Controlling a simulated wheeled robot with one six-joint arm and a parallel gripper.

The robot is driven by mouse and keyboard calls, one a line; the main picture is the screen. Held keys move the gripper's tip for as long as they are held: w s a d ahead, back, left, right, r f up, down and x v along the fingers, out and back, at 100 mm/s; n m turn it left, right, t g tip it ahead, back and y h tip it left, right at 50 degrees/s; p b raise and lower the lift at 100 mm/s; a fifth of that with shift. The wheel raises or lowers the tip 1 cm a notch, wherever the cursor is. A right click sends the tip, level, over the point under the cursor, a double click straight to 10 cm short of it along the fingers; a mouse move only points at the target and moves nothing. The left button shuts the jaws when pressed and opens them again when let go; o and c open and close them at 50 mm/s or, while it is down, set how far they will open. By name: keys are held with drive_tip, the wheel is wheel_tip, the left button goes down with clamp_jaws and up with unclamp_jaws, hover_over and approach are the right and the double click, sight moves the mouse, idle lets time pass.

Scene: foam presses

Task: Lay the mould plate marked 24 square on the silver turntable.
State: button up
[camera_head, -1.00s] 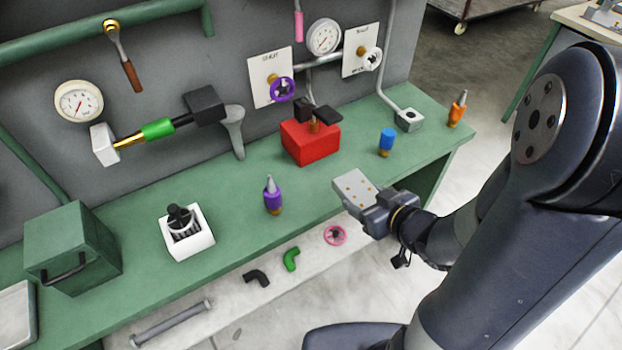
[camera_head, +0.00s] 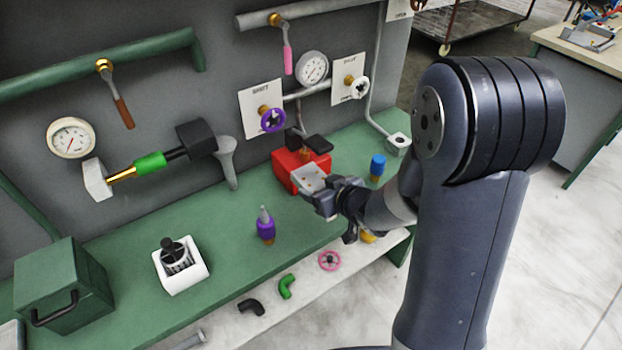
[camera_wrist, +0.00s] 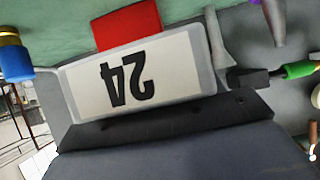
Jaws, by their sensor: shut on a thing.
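The mould plate (camera_head: 309,178) is a flat light-grey plate held out at the end of my gripper (camera_head: 322,196). In the wrist view the plate (camera_wrist: 190,87) has a pale face with a black 24, which reads upside down. The dark jaws (camera_wrist: 165,122) are shut on its near edge. In the head view the plate is over the green bench and covers part of a red block. I cannot make out a silver turntable in either view.
The red block (camera_head: 286,172) with black parts on top stands behind the plate. A blue-capped item (camera_head: 377,165) is to its right and a purple bottle (camera_head: 265,228) to its left. A white holder (camera_head: 188,277) stands further left. Valves and gauges line the wall.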

sight(311, 182)
drive_tip(key=w, duration=0.1)
drive_tip(key=w+a, duration=0.1)
drive_tip(key=w+a+p, duration=0.1)
drive_tip(key=shift+w+a+f, duration=0.2)
drive_tip(key=shift+w+f, duration=0.05)
drive_tip(key=shift+s+d+f, duration=0.1)
drive_tip(key=shift+f, duration=0.35)
drive_tip(key=shift+f, duration=0.15)
drive_tip(key=shift+f+b, duration=0.45)
drive_tip(key=shift+b, duration=0.15)
drive_tip(key=shift+f, duration=0.1)
drive_tip(key=o, duration=1.4)
